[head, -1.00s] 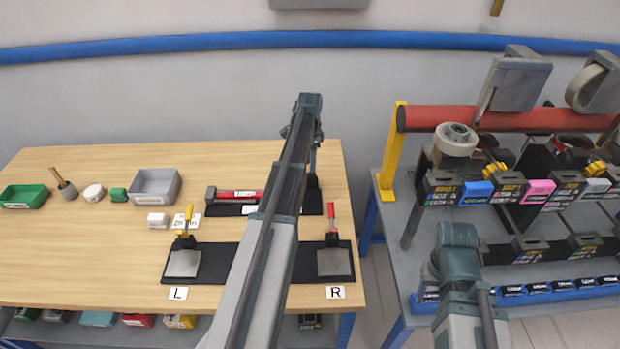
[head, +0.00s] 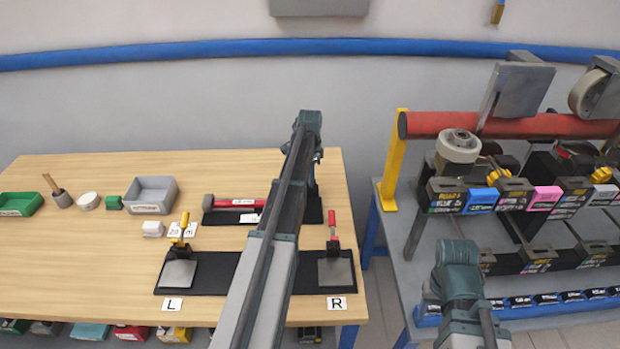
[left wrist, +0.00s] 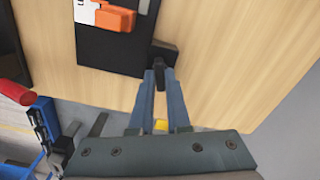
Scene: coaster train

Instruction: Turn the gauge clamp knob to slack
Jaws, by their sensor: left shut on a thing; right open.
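In the left wrist view a small black knob (left wrist: 161,74) sits by a dark block (left wrist: 165,52) at the edge of a black board (left wrist: 112,50). My left gripper (left wrist: 160,92) is shut on this knob, one finger on each side. An orange-and-white part (left wrist: 108,14) lies on the same board. In the head view my left arm covers the middle of the rear black board (head: 223,217) and hides most of the gripper and the knob. The knob's turned position cannot be read. My right gripper is not in view; only part of the right arm shows.
A red-handled tool (head: 230,202) lies on the rear board. In front is a black base (head: 218,275) with a yellow-handled clamp (head: 182,230) and a red-handled clamp (head: 333,232). A crowded rack (head: 480,200) stands right of the wooden table (head: 80,255). The table's left front is clear.

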